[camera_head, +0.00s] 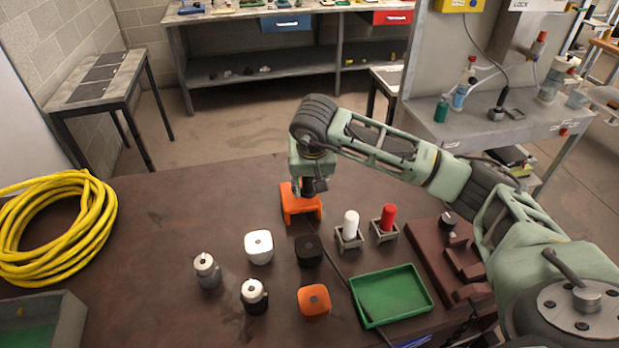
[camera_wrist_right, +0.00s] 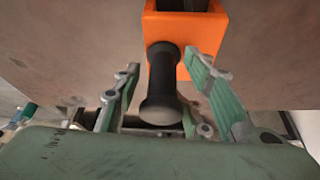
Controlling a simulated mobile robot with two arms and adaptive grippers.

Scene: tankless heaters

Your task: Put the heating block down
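An orange stand (camera_head: 301,203) is on the dark tabletop near its far side. It also shows in the right wrist view (camera_wrist_right: 210,42). A black cylindrical piece with a wide round end (camera_wrist_right: 163,85) stands at the orange stand; I cannot tell whether it is the heating block. My right gripper (camera_head: 309,188) is at the stand. In the right wrist view, its two green fingers (camera_wrist_right: 163,60) are on either side of the black piece, with gaps visible between fingers and piece. My left gripper is not in view.
A white block (camera_head: 259,246), a black block (camera_head: 309,250) and an orange block (camera_head: 314,300) are in front. White and red cylinders (camera_head: 388,216) stand in small holders beside a green tray (camera_head: 408,293). A yellow hose coil (camera_head: 60,225) lies left.

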